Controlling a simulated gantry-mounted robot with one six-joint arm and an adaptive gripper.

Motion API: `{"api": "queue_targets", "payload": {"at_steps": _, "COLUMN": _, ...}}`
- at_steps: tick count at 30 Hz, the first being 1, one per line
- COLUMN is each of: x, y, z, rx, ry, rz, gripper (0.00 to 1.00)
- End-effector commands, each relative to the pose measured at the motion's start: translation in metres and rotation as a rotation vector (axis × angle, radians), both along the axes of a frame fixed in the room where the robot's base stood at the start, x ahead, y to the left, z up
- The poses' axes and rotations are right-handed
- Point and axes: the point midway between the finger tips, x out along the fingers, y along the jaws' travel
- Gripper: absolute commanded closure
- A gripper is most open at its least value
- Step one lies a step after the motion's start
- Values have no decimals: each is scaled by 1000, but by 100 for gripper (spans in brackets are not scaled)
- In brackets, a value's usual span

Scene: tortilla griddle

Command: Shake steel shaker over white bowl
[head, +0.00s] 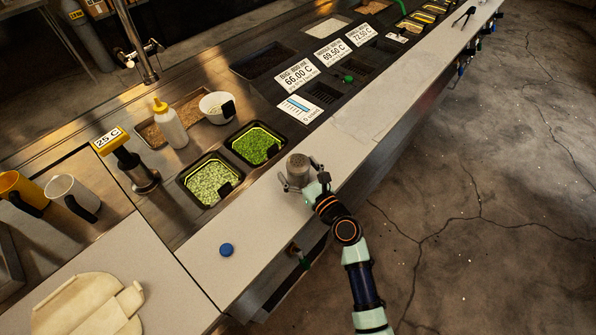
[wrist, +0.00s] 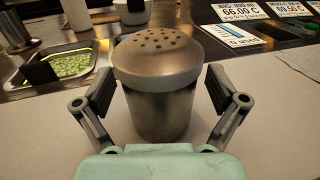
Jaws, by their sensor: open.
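The steel shaker (wrist: 158,85), with a perforated domed lid, stands upright on the pale front counter. In the head view the shaker (head: 298,170) is just right of the green-filled trays. My gripper (wrist: 160,112) is open, with one finger on each side of the shaker; a gap shows between each finger and its wall. The gripper (head: 299,184) also shows at the shaker in the head view. The white bowl (head: 217,107) stands further back on the steel worktop, beyond the trays, with a dark handle or clip on its side.
Two sunken trays, one with bright green bits (head: 257,144) and one with paler bits (head: 208,181), lie between shaker and bowl. A yellow-capped bottle (head: 170,124) stands left of the bowl. A blue cap (head: 226,250) lies on the counter. Temperature signs (head: 297,74) stand to the right.

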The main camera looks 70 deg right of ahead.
Motion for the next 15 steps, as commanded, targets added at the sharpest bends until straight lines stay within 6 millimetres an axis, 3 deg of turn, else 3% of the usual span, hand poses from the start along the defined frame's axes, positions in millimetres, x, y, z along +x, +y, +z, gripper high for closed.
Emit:
{"api": "queue_targets", "payload": {"at_steps": 5, "x": 0, "y": 0, "z": 0, "rx": 0, "ry": 0, "rz": 0, "gripper": 4}}
{"api": "queue_targets", "payload": {"at_steps": 15, "x": 0, "y": 0, "z": 0, "rx": -1, "ry": 1, "rz": 0, "gripper": 61}}
